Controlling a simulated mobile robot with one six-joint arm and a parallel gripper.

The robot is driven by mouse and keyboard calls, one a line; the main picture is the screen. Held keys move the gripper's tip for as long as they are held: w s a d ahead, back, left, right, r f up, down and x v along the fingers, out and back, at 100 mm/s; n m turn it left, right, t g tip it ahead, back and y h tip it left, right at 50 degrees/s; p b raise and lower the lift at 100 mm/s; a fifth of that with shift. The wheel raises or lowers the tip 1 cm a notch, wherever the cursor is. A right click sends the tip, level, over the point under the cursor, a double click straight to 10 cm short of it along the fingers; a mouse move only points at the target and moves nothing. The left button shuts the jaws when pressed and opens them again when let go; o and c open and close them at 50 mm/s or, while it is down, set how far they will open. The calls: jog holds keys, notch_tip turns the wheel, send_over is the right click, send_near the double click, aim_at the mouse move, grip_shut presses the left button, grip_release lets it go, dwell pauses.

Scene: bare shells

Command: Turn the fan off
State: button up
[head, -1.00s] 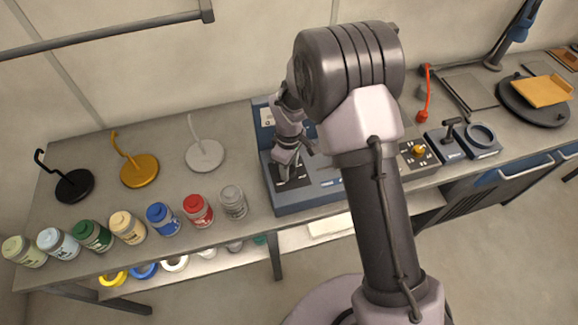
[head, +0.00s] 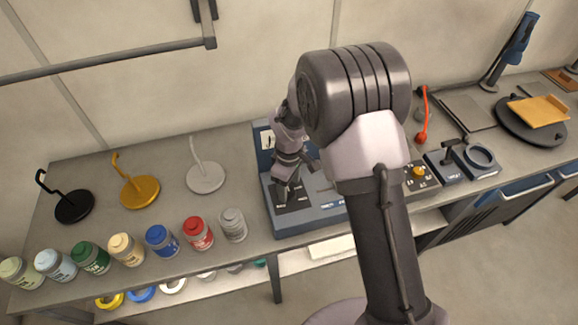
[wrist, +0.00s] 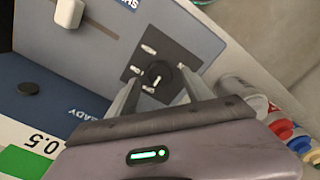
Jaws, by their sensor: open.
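A dark round knob (wrist: 158,73) with a pale pointer mark sits on a black plate with several small white labels, on a blue-grey panel. In the head view the blue console (head: 310,222) stands on the bench, with the black plate (head: 298,205) at its left end. My gripper (wrist: 160,82) is open, its two fingers on either side of the knob, pointing down at the plate. I cannot tell whether the fingers touch the knob. In the head view my gripper (head: 287,192) is over the plate and hides part of it. No fan is clearly visible.
The wrist view shows a white block-like control (wrist: 70,12) and a dark round button (wrist: 28,88). A row of paint jars (head: 162,241) stands left of the console. A yellow knob (head: 418,171) sits to its right. My arm hides the console's right part.

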aim_at(289, 191)
notch_tip(289, 191, up, 15)
jog(key=p, duration=0.2)
jog(key=shift+r, duration=0.1)
jog(key=s+d+r+m+t+y+b, duration=0.1)
jog(key=s+d+r+m+t+b, duration=0.1)
jog(key=s+d+m+b, duration=0.35)
jog(key=s+d+r+m+t+y+b, duration=0.1)
jog(key=s+d+m+t+b, duration=0.15)
jog(key=s+m+b, duration=0.4)
jog(key=s+d+f+m+b, duration=0.1)
jog(key=s+f+m+b, duration=0.1)
jog(key=s, duration=0.4)
jog(key=s+d+f+m+t+b, duration=0.1)
jog(key=s+f+m+b, duration=0.1)
jog(key=s, duration=0.3)
jog(key=shift+s+m+b, duration=0.35)
jog(key=shift+m+b, duration=0.05)
jog(key=shift+b, duration=0.35)
jog(key=shift+d+f, duration=0.1)
